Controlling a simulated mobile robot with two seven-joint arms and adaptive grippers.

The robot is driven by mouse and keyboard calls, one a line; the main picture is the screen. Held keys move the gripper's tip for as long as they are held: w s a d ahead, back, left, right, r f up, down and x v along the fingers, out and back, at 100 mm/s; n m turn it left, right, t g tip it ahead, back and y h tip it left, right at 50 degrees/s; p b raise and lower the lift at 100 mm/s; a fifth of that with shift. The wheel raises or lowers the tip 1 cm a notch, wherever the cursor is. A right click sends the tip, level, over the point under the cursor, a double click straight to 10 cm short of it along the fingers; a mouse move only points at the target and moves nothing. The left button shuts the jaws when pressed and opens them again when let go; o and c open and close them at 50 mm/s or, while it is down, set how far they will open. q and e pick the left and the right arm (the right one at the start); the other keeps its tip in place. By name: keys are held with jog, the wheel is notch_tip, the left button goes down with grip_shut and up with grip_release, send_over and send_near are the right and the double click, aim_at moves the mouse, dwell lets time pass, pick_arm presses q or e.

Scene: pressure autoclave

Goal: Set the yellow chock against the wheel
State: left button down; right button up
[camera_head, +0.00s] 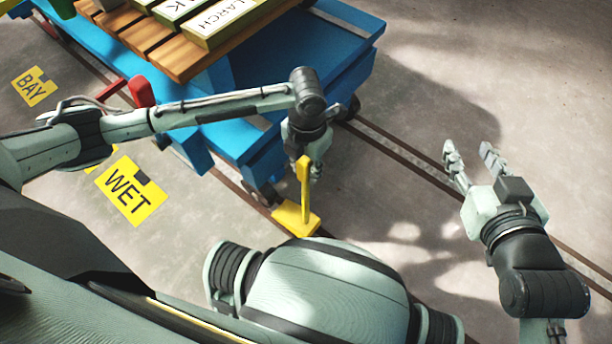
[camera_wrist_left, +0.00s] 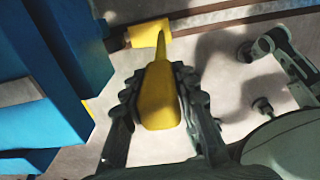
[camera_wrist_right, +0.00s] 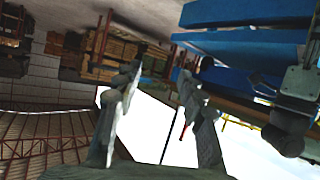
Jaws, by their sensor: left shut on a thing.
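The yellow chock (camera_head: 292,220) has a wedge foot and an upright handle. My left gripper (camera_head: 307,172) is shut on the handle, also seen in the left wrist view (camera_wrist_left: 158,95), with the foot (camera_wrist_left: 148,33) beyond the fingers. The foot is at or just above the rail by the floor. A dark wheel (camera_head: 264,194) of the blue cart (camera_head: 268,145) is close to the foot's left; I cannot tell whether they touch. My right gripper (camera_head: 470,155) is open and empty, over the floor at right; its spread fingers also show in the right wrist view (camera_wrist_right: 158,85).
The cart carries a wooden slatted deck (camera_head: 190,55) with labelled blocks (camera_head: 228,18). Rails (camera_head: 395,150) run along the floor beneath it. Yellow floor signs read WET (camera_head: 130,192) and BAY (camera_head: 34,87). A red lever (camera_head: 141,92) is at the cart's left. Floor at upper right is clear.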

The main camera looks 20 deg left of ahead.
pick_arm(q)
notch_tip(320, 180, down, 3)
jog(key=shift+f+b, duration=0.15)
jog(key=shift+b, duration=0.25)
jog(key=shift+w+f, duration=0.1)
jog(key=shift+f, duration=0.15)
pick_arm(e)
jog(key=r, duration=0.1)
jog(key=a+r+t, duration=0.1)
jog(key=w+a+r+t+y, duration=0.1)
jog(key=r, duration=0.1)
jog(key=shift+a, duration=0.25)
pick_arm(q)
jog(key=c, duration=1.6)
grip_release()
jog(key=shift+f, duration=0.2)
jog(key=o, duration=0.4)
